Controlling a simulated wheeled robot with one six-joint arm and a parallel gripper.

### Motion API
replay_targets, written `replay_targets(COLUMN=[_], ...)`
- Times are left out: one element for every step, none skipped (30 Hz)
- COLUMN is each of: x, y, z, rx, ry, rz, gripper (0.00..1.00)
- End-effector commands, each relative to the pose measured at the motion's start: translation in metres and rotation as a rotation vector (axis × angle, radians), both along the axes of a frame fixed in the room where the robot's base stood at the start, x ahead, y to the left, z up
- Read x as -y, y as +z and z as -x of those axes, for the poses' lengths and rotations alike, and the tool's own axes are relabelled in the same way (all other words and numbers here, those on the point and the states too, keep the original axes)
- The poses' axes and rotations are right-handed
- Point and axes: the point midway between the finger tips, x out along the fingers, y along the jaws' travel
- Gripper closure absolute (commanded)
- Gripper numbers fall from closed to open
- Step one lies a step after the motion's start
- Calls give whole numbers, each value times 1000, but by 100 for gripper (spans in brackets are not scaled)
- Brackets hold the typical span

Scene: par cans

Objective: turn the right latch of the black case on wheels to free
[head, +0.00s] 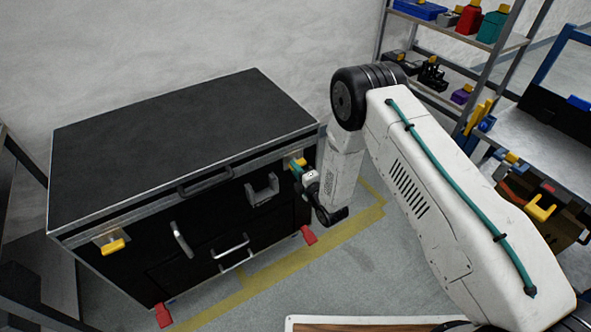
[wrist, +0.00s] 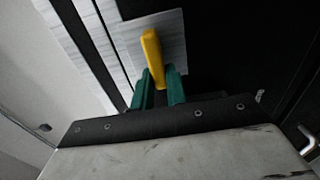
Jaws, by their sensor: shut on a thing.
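The black case (head: 180,150) has a black lid, metal edges and red wheel parts at its foot. Its left latch (head: 112,246) is yellow and lies level on a metal plate. The right latch (head: 298,163) is a yellow lever on the upper right front, partly hidden by my gripper (head: 298,172). In the wrist view the yellow lever (wrist: 153,55) stands out over its metal plate (wrist: 172,30), between the green fingertips of my gripper (wrist: 158,86). The gripper is shut on the lever's lower end.
Silver handles (head: 231,246) and a grey bracket (head: 262,190) stick out from the case front. A shelf rack (head: 455,35) with coloured items and a workbench (head: 550,130) stand at the right.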

Motion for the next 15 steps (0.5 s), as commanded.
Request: replay_targets(x=[-1, -1, -1, -1, -1, -1, -1, -1, -1, -1, -1, -1, -1, -1, 0], y=[-1, -1, -1, -1, -1, -1, -1, -1, -1, -1, -1, -1, -1, -1, -1], z=[1, 1, 1, 1, 1, 1, 1, 2, 2, 2, 2, 1, 1, 1, 1], rx=[-1, -1, -1, -1, -1, -1, -1, -1, -1, -1, -1, -1, -1, -1, -1], ry=[3, 3, 3, 3, 3, 3, 3, 3, 3, 3, 3, 3, 3, 3, 2], rz=[3, 4, 4, 4, 4, 4, 4, 4, 4, 4, 4, 3, 3, 3, 3], gripper=[100, 100, 100, 100, 100, 100, 100, 100, 100, 100, 83, 72, 64, 64, 64])
